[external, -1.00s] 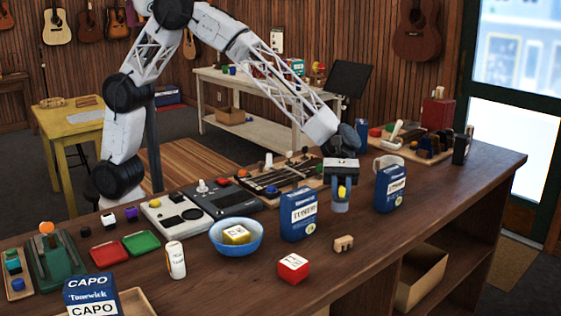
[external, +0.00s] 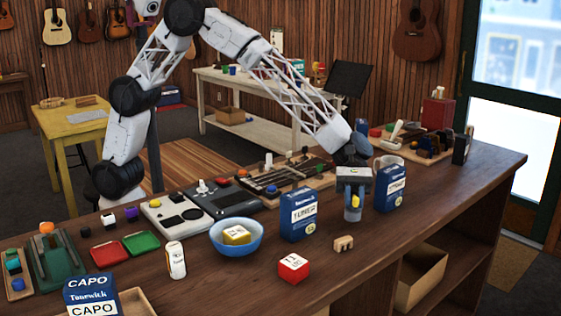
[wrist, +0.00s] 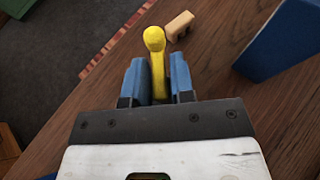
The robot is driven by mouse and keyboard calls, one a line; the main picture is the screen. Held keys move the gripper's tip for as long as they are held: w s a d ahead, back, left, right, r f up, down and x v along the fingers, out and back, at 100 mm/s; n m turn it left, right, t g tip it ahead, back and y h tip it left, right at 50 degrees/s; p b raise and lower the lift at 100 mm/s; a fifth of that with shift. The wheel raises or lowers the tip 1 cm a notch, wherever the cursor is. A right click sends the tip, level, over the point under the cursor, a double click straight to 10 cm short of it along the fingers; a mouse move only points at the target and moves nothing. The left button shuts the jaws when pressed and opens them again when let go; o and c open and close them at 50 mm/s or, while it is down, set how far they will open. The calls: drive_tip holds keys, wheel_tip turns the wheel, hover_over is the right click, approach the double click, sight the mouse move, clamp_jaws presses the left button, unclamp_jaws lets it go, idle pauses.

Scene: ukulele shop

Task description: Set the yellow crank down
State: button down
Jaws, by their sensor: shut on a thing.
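The yellow crank (wrist: 155,42) is between the two blue fingers of my gripper (wrist: 158,82) in the wrist view, its rounded knob pointing away from the palm. In the external view my gripper (external: 353,212) is shut on the yellow crank (external: 355,202), low over the wooden counter (external: 375,250), between two blue boxes. I cannot tell whether the crank touches the counter.
A blue box (external: 298,215) stands left of my gripper and another blue box (external: 391,188) stands close on its right. A small tan block (external: 343,243) lies just in front, with a red cube (external: 293,267) farther left. The counter's front right is clear.

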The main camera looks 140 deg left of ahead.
drive_tip(key=shift+f, duration=1)
drive_tip(key=shift+f, duration=0.15)
drive_tip(key=c, duration=1)
unclamp_jaws()
drive_tip(key=shift+r, duration=0.2)
drive_tip(key=v, duration=1.2)
drive_tip(key=shift+f, duration=0.15)
